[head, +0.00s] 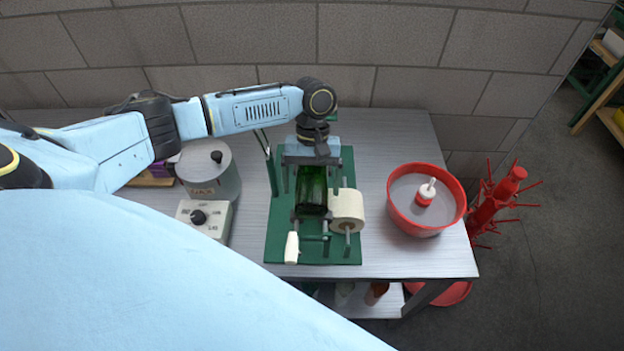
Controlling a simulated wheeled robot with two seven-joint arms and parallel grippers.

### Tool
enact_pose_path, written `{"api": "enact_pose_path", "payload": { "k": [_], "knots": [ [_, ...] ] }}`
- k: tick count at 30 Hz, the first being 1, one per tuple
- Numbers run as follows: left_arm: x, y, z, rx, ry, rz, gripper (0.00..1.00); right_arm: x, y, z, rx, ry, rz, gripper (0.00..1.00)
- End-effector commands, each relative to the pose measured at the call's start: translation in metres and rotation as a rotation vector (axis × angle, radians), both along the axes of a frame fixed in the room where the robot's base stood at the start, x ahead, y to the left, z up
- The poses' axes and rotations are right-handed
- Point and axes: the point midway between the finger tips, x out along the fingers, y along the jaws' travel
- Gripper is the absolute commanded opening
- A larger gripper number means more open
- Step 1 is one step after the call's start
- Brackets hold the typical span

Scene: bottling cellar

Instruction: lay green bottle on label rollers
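The green bottle (312,192) lies on the rollers of a green hand-cranked labelling machine (284,249), in the middle of the table. Its upper end is hidden under my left gripper. My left gripper (312,184) points down over the bottle, one finger on each side. The fingers look spread, with a gap between them and the glass, so it appears open. A roll of cream labels (347,206) sits on the machine just right of the bottle. My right gripper is not in view.
A red basin (451,221) with a red-and-white object (426,192) inside stands right of the machine. Left are a grey pot (208,172) and a control box (204,220) with a black knob. A red bottle tree (494,205) stands beyond the table's right edge.

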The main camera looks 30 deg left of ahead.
Motion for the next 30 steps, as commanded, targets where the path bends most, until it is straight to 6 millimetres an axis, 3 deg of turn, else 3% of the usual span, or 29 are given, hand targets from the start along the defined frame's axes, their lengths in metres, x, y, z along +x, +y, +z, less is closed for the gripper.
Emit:
{"api": "enact_pose_path", "payload": {
  "k": [5,15,21,30],
  "knots": [
    [0.006,0.002,0.014,-0.001,-0.006,0.001,0.91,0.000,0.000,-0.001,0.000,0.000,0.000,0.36],
    [0.032,0.016,0.082,-0.003,-0.009,0.001,0.91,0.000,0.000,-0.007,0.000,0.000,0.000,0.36],
    [0.043,0.022,0.113,-0.003,-0.008,0.002,0.91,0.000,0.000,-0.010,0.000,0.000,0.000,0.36],
    [0.046,0.025,0.126,-0.003,-0.004,0.000,0.91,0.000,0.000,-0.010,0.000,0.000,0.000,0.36]
  ]
}}
